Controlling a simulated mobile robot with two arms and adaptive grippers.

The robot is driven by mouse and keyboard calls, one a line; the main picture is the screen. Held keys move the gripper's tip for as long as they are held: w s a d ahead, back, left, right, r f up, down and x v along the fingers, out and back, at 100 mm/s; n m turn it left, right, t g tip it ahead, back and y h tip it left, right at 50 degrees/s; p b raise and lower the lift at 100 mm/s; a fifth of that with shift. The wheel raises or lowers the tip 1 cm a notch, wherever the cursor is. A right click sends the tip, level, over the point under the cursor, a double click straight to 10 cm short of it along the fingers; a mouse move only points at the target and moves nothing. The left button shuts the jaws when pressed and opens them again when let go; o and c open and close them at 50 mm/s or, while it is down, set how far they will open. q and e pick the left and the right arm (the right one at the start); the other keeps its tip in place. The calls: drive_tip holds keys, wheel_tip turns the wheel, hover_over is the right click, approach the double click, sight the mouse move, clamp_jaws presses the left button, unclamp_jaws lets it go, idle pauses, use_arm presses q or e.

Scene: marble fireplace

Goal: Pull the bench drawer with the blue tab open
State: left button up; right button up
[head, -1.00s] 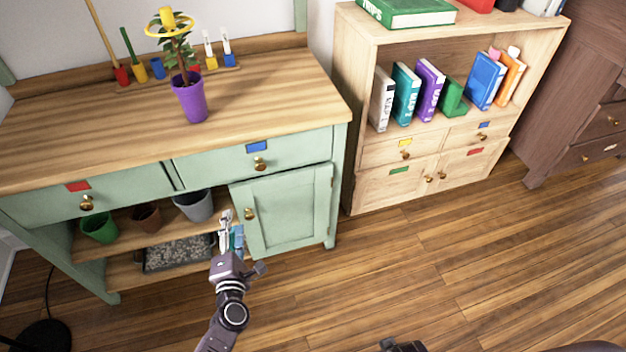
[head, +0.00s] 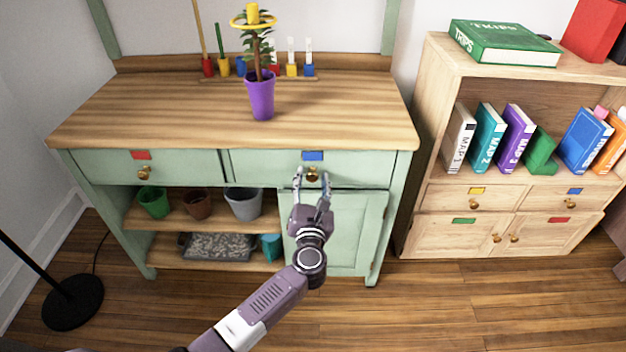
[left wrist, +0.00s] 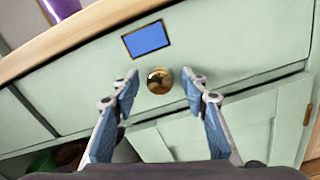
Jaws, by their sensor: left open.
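The green bench's drawer with the blue tab (head: 256,165) is the right one under the wooden top, and its front sits flush with the frame. The blue tab (head: 313,156) is above a round brass knob (head: 312,174). Both also show in the left wrist view, the blue tab (left wrist: 146,39) above the knob (left wrist: 160,80). My left gripper (head: 312,178) is open in front of the drawer. In the left wrist view its fingertips (left wrist: 160,83) stand one on each side of the knob, with gaps on both sides. My right gripper is not in view.
A drawer with a red tab (head: 100,168) is to the left. A cupboard door (head: 345,235) is below the blue-tab drawer. A purple pot (head: 260,97) with a plant stands on the bench top. A wooden bookcase (head: 430,120) stands to the right. The floor in front is clear.

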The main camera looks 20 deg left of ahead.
use_arm(q)
drive_tip(key=shift+w+a, duration=0.15)
drive_tip(key=shift+w, duration=0.2)
drive_tip(key=shift+c, duration=0.7)
clamp_jaws()
